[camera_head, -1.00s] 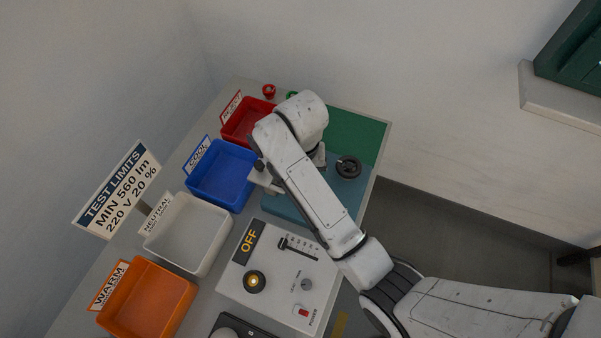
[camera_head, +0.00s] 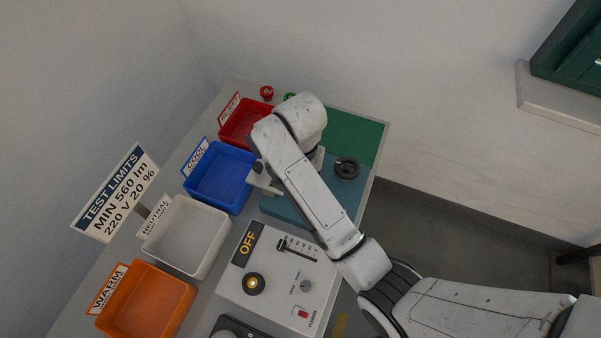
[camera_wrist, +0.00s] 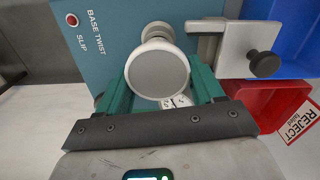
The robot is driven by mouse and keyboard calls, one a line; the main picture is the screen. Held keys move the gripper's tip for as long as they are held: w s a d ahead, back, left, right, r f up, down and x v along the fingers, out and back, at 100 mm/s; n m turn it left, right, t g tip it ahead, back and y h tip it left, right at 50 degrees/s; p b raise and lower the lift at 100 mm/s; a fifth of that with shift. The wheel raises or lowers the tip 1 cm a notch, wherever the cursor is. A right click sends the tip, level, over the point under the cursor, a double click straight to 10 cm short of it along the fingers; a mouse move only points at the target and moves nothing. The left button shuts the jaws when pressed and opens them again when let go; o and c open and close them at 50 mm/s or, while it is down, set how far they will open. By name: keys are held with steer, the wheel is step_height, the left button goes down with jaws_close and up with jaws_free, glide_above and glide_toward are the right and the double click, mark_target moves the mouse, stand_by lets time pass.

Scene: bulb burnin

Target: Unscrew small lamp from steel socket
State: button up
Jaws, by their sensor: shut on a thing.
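In the wrist view, the small lamp (camera_wrist: 158,74) shows as a round grey face with a white rim, seen end on. My gripper (camera_wrist: 160,88) has its two green fingers on either side of the lamp and is shut on it. A pale metal round part (camera_wrist: 157,31) shows just beyond the lamp; it may be the steel socket, mostly hidden by the lamp. Both are over the teal block (camera_wrist: 100,45) marked "BASE TWIST SLIP". In the head view my arm hides the lamp and fingers above the teal block (camera_head: 285,208).
A grey bracket with a black knob (camera_wrist: 264,64) stands close right of the lamp. The red reject bin (camera_wrist: 262,100) and blue cool bin (camera_wrist: 300,35) lie beyond it. A black ring-shaped fixture (camera_head: 346,168) sits on the block. The test box (camera_head: 275,275) reads "OFF".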

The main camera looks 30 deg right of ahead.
steer(key=shift+c, duration=0.8)
steer(key=n, duration=0.5)
steer(key=shift+a+n, duration=0.25)
steer(key=shift+n, duration=0.05)
steer(key=n, duration=0.6)
steer(key=shift+s+a, duration=0.15)
steer(key=shift+a, duration=0.15)
steer(key=n, duration=0.5)
steer(key=shift+s+a+n, duration=0.1)
steer(key=shift+a+n, duration=0.1)
steer(key=shift+n, duration=0.1)
steer(key=n, duration=0.5)
steer(key=shift+a+n, duration=0.3)
steer(key=shift+n, duration=0.1)
steer(key=o, duration=0.9)
steer(key=shift+a, duration=0.15)
steer(key=shift+o, duration=0.2)
